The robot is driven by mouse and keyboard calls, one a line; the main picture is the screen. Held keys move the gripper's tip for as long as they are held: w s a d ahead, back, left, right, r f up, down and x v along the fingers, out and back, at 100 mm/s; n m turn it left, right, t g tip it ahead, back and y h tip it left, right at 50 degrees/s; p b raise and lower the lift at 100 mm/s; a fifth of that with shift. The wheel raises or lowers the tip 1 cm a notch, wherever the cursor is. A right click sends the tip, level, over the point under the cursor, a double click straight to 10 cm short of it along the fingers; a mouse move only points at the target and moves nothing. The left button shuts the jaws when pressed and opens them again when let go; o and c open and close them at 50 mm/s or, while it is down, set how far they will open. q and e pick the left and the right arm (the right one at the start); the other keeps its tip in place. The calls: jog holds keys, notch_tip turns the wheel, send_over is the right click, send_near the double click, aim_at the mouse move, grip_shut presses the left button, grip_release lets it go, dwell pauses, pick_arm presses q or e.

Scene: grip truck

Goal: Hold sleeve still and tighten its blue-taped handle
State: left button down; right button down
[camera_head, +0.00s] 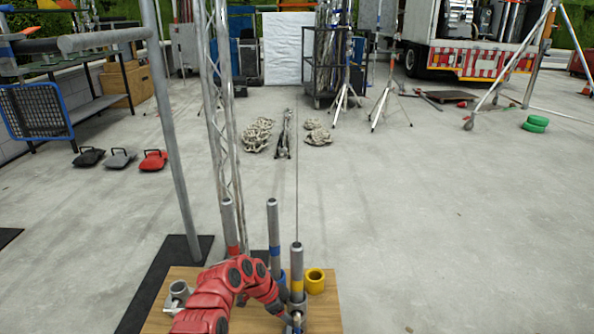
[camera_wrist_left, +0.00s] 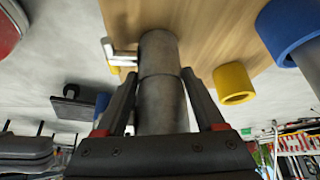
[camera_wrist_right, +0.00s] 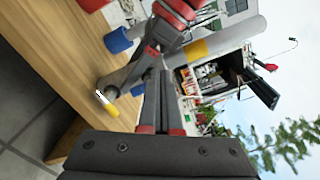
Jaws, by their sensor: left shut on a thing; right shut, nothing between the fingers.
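A grey metal sleeve (camera_wrist_left: 158,50) sits at the foot of the yellow-taped pipe (camera_head: 297,270). My left gripper (camera_wrist_left: 158,82) is shut around it, one finger on each side. A short metal handle with a yellow end (camera_wrist_left: 115,60) sticks out from the sleeve. A blue patch (camera_wrist_right: 137,90) shows beside the sleeve in the right wrist view; I cannot tell if it is the taped handle. My right gripper (camera_wrist_right: 157,78) is shut and empty, its tips close to the sleeve and the left gripper. The red left arm hides part of the board in the head view.
Pipes with red tape (camera_head: 230,225) and blue tape (camera_head: 273,235) stand on the wooden board (camera_head: 325,320). A yellow ring (camera_head: 315,280) lies to the right of the sleeve. A truss (camera_head: 222,110) and a grey pole (camera_head: 170,130) rise behind.

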jog(key=shift+s, duration=1.5)
pick_arm(q)
grip_release()
